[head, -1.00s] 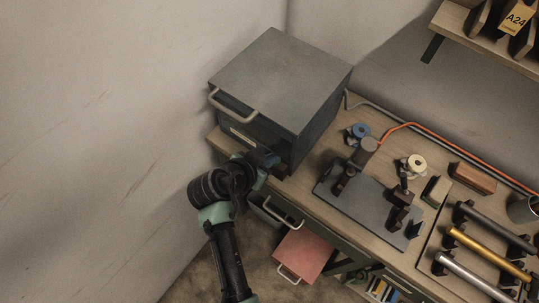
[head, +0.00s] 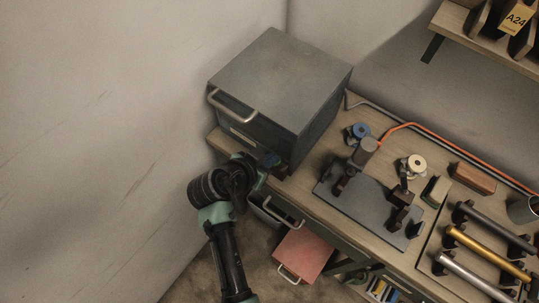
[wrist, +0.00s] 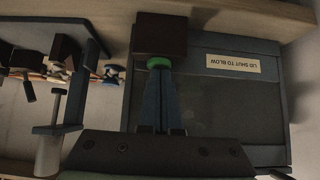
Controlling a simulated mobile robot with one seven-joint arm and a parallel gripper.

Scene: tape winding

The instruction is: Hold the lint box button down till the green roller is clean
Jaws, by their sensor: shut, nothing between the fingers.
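The lint box, a dark grey box (head: 281,80) with a handled front, stands at the left end of the bench with its top shut. In the wrist view its face (wrist: 225,100) bears an upside-down label reading "LID SHUT TO BLOW" (wrist: 233,63). A green button (wrist: 159,62) sits on a dark brown block (wrist: 160,34) beside the box. My gripper (wrist: 159,74) is shut and empty, its fingertips at the button, touching or almost touching; how far it is pressed I cannot tell. In the head view my gripper (head: 268,163) is beside the box's front corner. I see no green roller.
On the bench (head: 315,196) a grey plate (head: 352,207) carries dark stands. Black, gold (head: 488,253) and silver rollers lie at the right. A blue spool (head: 359,131) and a cream spool (head: 416,162) stand behind. A drawer and a pink bin (head: 303,254) are below.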

